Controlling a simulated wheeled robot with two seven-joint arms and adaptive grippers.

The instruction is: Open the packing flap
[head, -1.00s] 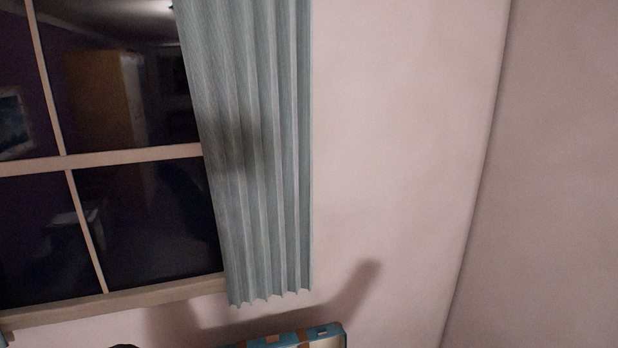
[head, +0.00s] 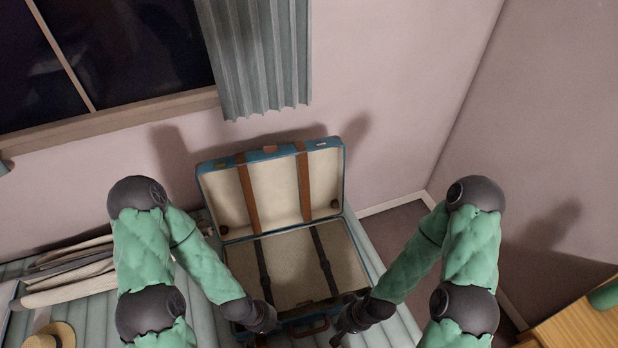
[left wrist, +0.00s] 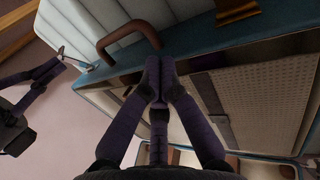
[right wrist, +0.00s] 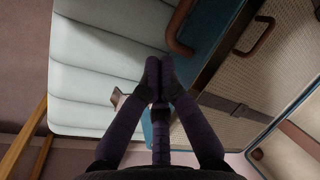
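A blue suitcase (head: 342,160) stands with its lid raised against the wall. A beige woven panel, seemingly the packing flap (head: 290,265), lies flat in its base, crossed by two dark straps. A brown loop (right wrist: 255,35) sits near the panel's front edge. My left gripper (left wrist: 158,62) is near the suitcase's front edge, left of the brown carry handle (head: 308,328) in the head view. My right gripper (right wrist: 160,65) is right of that handle. In the wrist views both grippers' fingertips are together, with nothing seen between them.
The suitcase rests on a pale blue-green padded bench (head: 110,318). Folded clothes (head: 75,270) and a straw hat (head: 55,335) lie at left. A curtain (head: 262,60) hangs behind the lid. A wooden piece of furniture (head: 575,330) stands at lower right.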

